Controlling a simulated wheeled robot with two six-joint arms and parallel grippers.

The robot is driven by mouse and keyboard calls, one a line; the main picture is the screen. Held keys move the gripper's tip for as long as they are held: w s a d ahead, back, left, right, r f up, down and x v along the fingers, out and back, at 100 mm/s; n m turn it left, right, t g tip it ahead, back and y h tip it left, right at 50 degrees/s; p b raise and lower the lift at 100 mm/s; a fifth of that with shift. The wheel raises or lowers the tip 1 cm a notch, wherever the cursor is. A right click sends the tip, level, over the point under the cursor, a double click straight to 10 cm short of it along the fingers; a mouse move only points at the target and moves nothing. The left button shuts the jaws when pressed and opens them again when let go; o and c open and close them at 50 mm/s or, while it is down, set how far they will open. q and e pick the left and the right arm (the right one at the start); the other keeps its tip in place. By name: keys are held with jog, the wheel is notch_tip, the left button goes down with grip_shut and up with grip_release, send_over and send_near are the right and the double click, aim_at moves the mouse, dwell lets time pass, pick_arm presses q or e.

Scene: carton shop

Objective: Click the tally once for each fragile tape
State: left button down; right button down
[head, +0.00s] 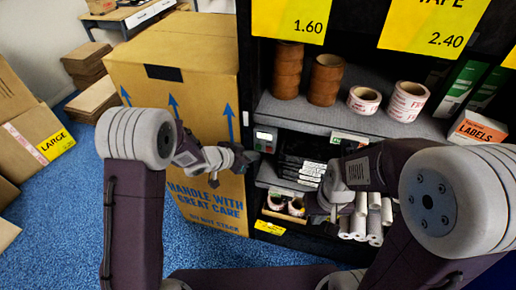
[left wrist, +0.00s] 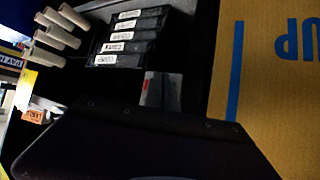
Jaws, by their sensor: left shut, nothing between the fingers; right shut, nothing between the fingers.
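The tally (head: 265,138), a small grey box with a light display, is on the left edge of the shelf unit. My left gripper (head: 252,157) is shut and empty just below and left of it; whether they touch I cannot tell. Two white rolls with red print, a left one (head: 364,100) and a right one (head: 407,101), look like fragile tape and stand on the upper shelf. Smaller rolls (head: 296,207) sit in a low bin; their print is unreadable. My right gripper (head: 318,207) is shut and empty in front of the lower shelf, its tips partly unclear.
Brown tape rolls (head: 287,70) stand left on the upper shelf. A labels box (head: 477,128) stands right. A large carton (head: 180,75) stands close left of the unit.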

pick_arm(q)
jog(key=shift+r, duration=0.1)
dwell(0.7)
jog(key=shift+w+d+p, duration=0.15)
jog(key=shift+w+p, duration=0.25)
jog(key=shift+w+d+p, duration=0.15)
jog(key=shift+w+p, duration=0.25)
jog(key=shift+w, duration=0.05)
dwell(0.5)
dwell(0.4)
jog(key=shift+s+a, duration=0.3)
jog(key=shift+s, duration=0.55)
